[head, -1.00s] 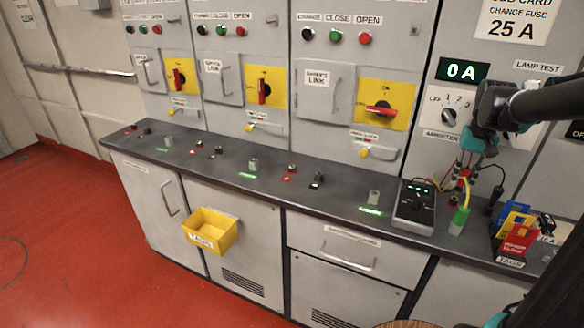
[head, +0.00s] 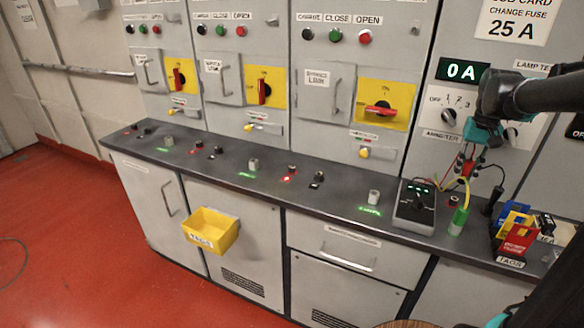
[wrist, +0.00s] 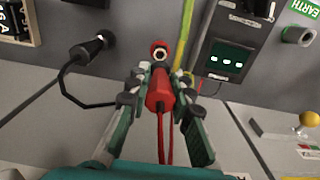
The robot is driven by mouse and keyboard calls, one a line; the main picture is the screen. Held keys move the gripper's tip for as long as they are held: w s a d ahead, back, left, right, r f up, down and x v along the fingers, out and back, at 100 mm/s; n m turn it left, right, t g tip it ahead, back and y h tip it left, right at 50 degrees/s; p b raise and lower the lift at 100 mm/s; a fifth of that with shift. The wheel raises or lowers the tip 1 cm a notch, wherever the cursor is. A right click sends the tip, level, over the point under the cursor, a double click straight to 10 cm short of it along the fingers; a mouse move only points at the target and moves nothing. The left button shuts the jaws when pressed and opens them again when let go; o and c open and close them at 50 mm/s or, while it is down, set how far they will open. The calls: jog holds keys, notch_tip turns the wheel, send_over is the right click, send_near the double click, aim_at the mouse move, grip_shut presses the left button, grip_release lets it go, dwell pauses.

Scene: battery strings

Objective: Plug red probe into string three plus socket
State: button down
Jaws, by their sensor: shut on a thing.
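My gripper (head: 468,168) is shut on the red probe (wrist: 160,92), above the right part of the bench. In the wrist view my fingertips (wrist: 160,84) close on both sides of the probe, and its red leads run back between them. A red-ringed socket (wrist: 158,50) shows just beyond the probe's tip; it also shows on the bench in the head view (head: 453,201). The gap between tip and socket is hard to judge. Other red sockets sit along the bench: right (head: 291,170), middle (head: 199,144), left (head: 133,127). Their string labels are too small to read.
The tester (head: 415,207) with green lights stands left of my gripper. A black plug with cable (wrist: 95,46) and a green-and-yellow lead (head: 460,215) are close by. Tag holders (head: 518,238) stand at the right. A yellow bin (head: 211,229) hangs on the bench front.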

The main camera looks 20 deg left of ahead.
jog(key=shift+r, duration=1.2)
